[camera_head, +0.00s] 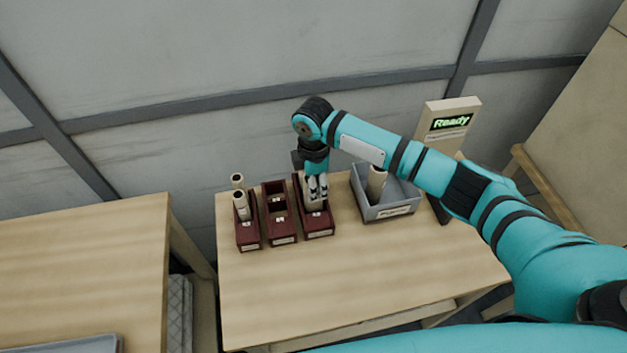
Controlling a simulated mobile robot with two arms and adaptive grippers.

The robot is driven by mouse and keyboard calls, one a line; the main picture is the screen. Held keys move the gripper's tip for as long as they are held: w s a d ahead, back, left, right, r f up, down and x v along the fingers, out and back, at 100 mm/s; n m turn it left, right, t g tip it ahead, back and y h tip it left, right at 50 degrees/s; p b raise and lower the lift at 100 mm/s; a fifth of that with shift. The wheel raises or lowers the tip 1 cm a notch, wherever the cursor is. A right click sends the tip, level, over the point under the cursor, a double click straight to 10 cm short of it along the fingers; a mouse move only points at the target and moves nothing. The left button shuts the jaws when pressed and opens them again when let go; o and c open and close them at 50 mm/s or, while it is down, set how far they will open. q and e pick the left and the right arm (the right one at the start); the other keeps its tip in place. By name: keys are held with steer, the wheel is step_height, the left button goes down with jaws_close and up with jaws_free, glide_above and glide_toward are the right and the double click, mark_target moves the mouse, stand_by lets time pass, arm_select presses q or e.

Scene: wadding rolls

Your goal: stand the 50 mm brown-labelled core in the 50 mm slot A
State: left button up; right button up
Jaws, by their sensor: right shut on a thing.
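My right gripper (318,196) points down over the right-hand dark red rack (320,228). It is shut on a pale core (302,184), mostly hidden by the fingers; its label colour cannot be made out. The core is roughly upright at the rack; whether its foot is seated in a slot is hidden. The middle rack (284,239) shows no core. The left rack (249,241) has two pale cores (241,203) standing in it. The slot lettering is too small to read. My left gripper is out of view.
A grey bin (392,211) right of the racks holds another pale core (376,184), tilted. Behind it stands a sign reading "Ready" (450,123). The table's front (350,280) is clear. Another table (80,260) is at left, with a grey tray (85,345).

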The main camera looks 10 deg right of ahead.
steer(key=o, duration=1.2)
step_height(320, 180, up, 12)
steer(key=shift+f, duration=0.1)
